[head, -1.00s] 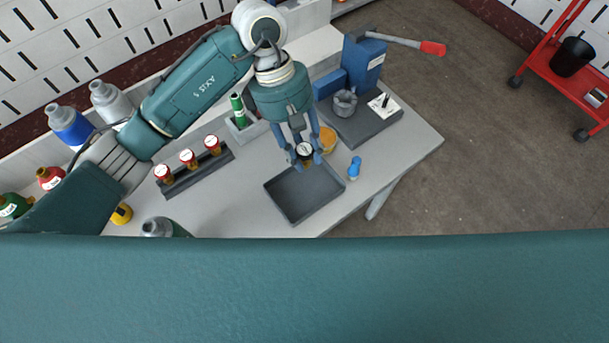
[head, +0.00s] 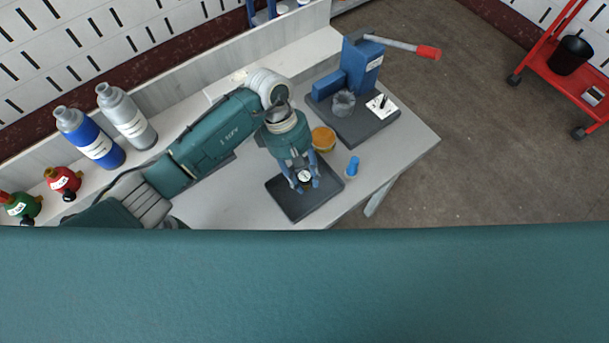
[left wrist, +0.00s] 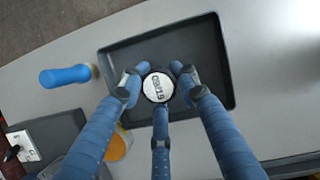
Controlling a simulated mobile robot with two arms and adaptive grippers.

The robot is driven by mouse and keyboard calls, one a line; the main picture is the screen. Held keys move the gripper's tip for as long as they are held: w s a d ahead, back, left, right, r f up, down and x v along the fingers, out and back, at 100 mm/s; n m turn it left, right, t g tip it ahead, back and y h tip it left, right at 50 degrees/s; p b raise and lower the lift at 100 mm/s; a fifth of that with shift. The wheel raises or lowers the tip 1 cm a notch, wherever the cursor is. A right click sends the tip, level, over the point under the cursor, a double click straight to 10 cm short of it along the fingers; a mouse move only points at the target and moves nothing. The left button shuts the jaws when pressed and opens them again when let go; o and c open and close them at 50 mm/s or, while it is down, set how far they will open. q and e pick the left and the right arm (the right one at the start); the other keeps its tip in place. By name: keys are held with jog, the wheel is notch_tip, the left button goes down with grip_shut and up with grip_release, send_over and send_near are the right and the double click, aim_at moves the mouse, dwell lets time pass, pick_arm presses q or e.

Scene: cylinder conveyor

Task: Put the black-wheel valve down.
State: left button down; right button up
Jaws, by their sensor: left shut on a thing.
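My left gripper (head: 304,184) is shut on the black-wheel valve (head: 305,176), a small round piece with a white lettered disc on top. The left wrist view shows the disc (left wrist: 158,87) between the three blue fingers; the valve's lower part is hidden. The gripper and valve are over the shallow dark tray (head: 290,207). In the left wrist view the tray (left wrist: 215,45) spreads around them, and I cannot tell whether the valve touches its floor. My right gripper is not in view.
A blue press (head: 362,65) on a dark base is at the back right. Several bottles, including a blue one (head: 95,148), line the left shelf.

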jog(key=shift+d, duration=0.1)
pick_arm(q)
jog(key=shift+f, duration=0.2)
jog(key=c, duration=1.5)
grip_release()
jog(key=shift+o, duration=1.2)
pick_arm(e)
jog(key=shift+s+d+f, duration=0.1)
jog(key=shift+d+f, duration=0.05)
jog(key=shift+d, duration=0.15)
pick_arm(q)
jog(key=shift+r, duration=0.15)
jog(key=shift+r, duration=0.2)
jog(key=b+v, duration=0.2)
jog(key=v, duration=0.9)
jog(key=shift+r+b, duration=0.35)
jog(key=shift+b, duration=0.05)
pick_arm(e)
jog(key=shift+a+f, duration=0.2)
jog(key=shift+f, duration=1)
